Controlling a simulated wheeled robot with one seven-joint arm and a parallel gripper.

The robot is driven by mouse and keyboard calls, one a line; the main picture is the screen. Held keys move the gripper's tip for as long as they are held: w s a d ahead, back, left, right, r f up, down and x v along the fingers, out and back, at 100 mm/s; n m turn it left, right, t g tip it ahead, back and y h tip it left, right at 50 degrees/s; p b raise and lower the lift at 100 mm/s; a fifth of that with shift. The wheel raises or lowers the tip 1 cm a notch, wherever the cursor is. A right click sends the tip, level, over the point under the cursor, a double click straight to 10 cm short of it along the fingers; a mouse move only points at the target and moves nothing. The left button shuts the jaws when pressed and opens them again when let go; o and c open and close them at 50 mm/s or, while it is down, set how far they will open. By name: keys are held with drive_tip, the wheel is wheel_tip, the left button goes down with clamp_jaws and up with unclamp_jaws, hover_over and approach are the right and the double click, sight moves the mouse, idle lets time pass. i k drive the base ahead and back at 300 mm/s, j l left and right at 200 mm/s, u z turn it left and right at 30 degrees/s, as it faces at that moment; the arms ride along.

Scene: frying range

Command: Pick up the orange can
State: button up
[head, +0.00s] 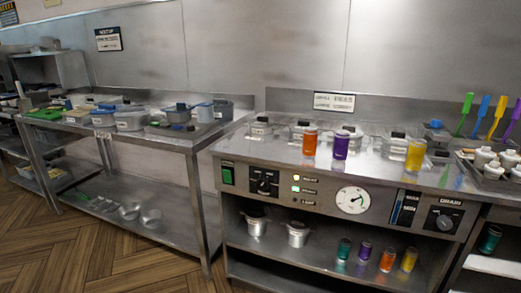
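An orange can (310,141) stands upright on the steel range top, near its front edge, to the left of a purple can (341,145). A second orange can (387,260) stands on the shelf below the control panel, between a purple can (364,251) and a yellow can (408,260). My gripper is not in the head view.
A yellow can (415,155) stands further right on the top. Lidded containers (260,128) line the back. Pots (256,221) and a teal can (344,248) share the shelf. A steel table (150,137) stands left. The wooden floor (120,262) in front is clear.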

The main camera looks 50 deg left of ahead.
sight(310, 134)
drive_tip(key=u, duration=1.9)
drive_tip(key=j+u, duration=0.1)
drive_tip(key=j, duration=0.2)
